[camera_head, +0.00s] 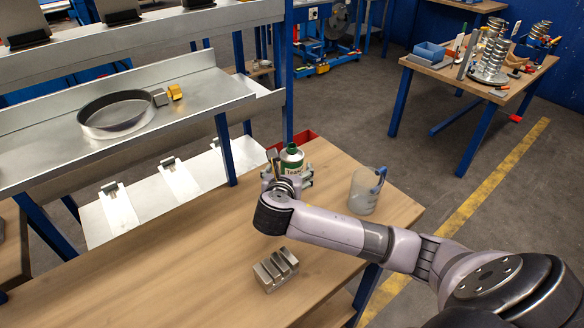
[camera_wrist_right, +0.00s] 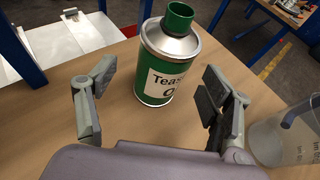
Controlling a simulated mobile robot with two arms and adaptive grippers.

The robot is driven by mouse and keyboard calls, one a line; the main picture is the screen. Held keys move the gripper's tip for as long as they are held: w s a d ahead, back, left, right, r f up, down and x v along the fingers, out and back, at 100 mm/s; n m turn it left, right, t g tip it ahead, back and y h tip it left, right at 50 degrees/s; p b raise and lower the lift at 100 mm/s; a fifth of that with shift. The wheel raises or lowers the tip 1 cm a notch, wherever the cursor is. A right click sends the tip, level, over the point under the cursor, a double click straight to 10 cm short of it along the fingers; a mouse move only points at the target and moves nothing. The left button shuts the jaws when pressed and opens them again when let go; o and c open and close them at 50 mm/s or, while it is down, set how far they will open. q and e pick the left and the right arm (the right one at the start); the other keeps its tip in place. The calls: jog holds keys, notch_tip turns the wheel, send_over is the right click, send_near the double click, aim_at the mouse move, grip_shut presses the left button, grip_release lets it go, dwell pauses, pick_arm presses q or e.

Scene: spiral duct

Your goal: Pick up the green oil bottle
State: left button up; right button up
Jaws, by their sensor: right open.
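The green oil bottle (camera_head: 291,158) stands upright on the wooden table, partly hidden behind my right gripper in the head view. In the right wrist view the bottle (camera_wrist_right: 168,62) shows its green cap, silver shoulder and white label. My right gripper (camera_head: 286,178) is open, with its fingers spread to the left and right of the bottle. In the right wrist view the fingers (camera_wrist_right: 152,98) show clear gaps to the bottle, which stands slightly beyond them. My left gripper is not in view.
A clear jug (camera_head: 364,192) with a blue handle stands close to the right of the gripper. A grey metal block (camera_head: 276,270) lies nearer on the table. A red bin (camera_head: 305,138) is behind the bottle. A blue rack post (camera_head: 225,150) stands to the left.

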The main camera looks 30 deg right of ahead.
aim_at(292, 167)
jog(key=shift+f+p+x, duration=0.2)
jog(key=shift+p+x, duration=0.2)
jog(key=shift+x, duration=2.35)
jog(key=shift+s, duration=0.25)
jog(key=shift+c, duration=0.7)
jog(key=c, duration=1.3)
